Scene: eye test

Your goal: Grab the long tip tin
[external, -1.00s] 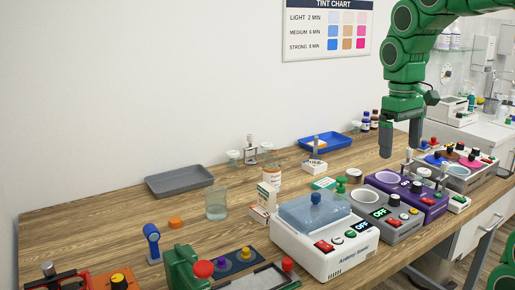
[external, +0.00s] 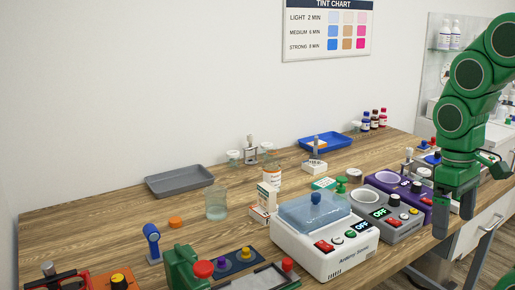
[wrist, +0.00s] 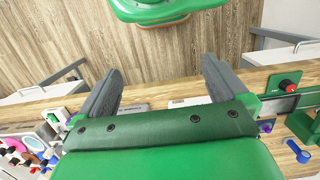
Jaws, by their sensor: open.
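A small round tin (external: 354,175) stands on the table behind the grey and white device. Another small round tin (external: 424,172) shows farther right, near my arm. No label can be read, so I cannot tell which is the long tip tin. My gripper (external: 453,215) points down at the table's front right edge, in front of the purple device and apart from both tins. In the wrist view my gripper (wrist: 162,68) has its two grey fingers wide apart with nothing between them. No tin can be made out in the wrist view.
A white device with a blue lid (external: 314,212), a grey device (external: 387,218) and a purple device (external: 404,190) line the front. A glass beaker (external: 216,203), grey tray (external: 180,180) and blue tray (external: 326,142) stand farther back. The table's left back is clear.

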